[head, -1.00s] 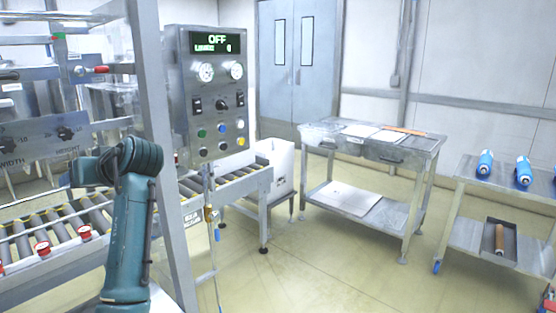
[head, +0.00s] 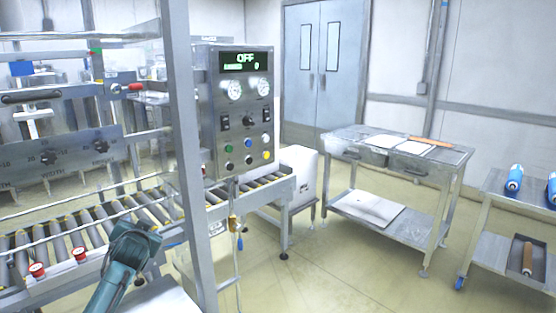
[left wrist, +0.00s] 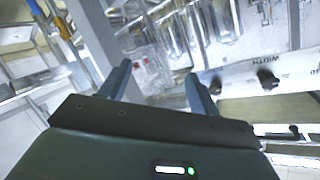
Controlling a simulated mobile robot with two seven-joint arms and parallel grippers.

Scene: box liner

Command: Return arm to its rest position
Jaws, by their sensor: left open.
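My left arm (head: 124,262) comes in low at the left of the head view, bent, in front of the roller conveyor. Its gripper does not show in the head view. In the left wrist view my left gripper (left wrist: 158,88) is open, with its two fingers apart and nothing between them. Beyond the fingers are a grey metal post and the machine's panel with black knobs (left wrist: 268,79). My right arm and right gripper are in neither view.
A grey upright post (head: 186,130) and a control panel reading OFF (head: 238,110) stand close to my left arm. The roller conveyor (head: 150,205) runs behind it. A metal table (head: 340,140) and a cart (head: 490,240) stand at the right, with open floor before them.

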